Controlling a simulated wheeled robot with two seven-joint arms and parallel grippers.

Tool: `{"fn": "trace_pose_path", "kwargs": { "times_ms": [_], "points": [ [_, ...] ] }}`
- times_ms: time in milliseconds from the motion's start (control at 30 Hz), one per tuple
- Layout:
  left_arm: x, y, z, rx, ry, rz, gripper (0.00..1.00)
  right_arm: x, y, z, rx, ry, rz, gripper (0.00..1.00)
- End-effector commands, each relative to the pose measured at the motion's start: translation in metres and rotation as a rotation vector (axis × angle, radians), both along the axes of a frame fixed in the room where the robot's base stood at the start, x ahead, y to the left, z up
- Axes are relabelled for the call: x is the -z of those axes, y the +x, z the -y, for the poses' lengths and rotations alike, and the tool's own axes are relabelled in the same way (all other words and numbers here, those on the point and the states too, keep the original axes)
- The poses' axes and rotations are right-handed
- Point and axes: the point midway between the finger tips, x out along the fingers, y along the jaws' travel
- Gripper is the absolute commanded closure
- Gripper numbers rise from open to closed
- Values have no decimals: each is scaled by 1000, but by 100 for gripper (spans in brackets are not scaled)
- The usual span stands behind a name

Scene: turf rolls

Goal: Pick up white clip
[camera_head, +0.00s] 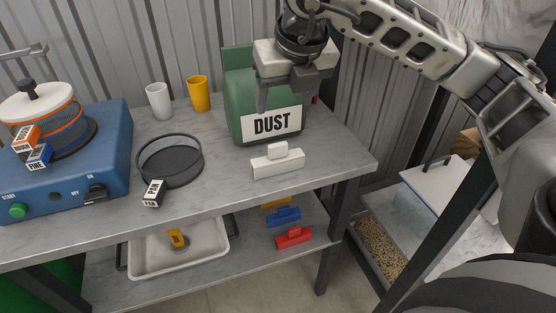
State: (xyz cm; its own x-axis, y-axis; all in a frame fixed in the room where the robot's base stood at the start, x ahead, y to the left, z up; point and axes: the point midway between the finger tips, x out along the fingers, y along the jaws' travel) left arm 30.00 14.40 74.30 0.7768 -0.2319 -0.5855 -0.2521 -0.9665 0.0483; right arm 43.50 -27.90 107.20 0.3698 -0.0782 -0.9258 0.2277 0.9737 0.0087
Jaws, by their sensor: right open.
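The white clip (278,163) lies on the grey marble-look tabletop (240,183), in front of the green DUST container (269,124) and near the table's front right. It has a long body with a smaller raised block on top. My right gripper (289,97) comes in from the upper right. It points down, open, above and behind the clip in the picture, with its fingers in front of the green container. Nothing shows between its fingers, and it is apart from the clip. My left gripper is not in view.
A dark round sieve (170,160) and a blue machine (66,160) stand to the left. A white cup (159,101) and a yellow cup (199,94) stand behind. The lower shelf holds a blue clip (283,216), a red clip (293,238) and a white tray (180,268).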

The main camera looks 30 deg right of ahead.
Motion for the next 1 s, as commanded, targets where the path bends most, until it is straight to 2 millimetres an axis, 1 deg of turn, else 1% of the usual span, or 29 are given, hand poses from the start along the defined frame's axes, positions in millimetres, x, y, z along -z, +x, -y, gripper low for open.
{"fn": "trace_pose_path", "kwargs": {
  "times_ms": [67, 400, 533, 767, 900, 1000],
  "points": [
    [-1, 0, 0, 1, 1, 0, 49, 7, 3, 5, 17, -14, 1, 35],
    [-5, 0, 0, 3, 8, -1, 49, 72, 28, 11, 13, -12, -1, 35],
    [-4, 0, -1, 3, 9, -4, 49, 88, 35, 12, 12, -12, 1, 35],
    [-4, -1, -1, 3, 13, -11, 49, 103, 39, 14, 10, -12, 1, 35],
    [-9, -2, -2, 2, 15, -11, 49, 124, 41, 17, 10, -12, -1, 35],
    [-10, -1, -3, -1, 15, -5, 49, 137, 47, 17, 10, -10, 2, 35]
  ]
}}
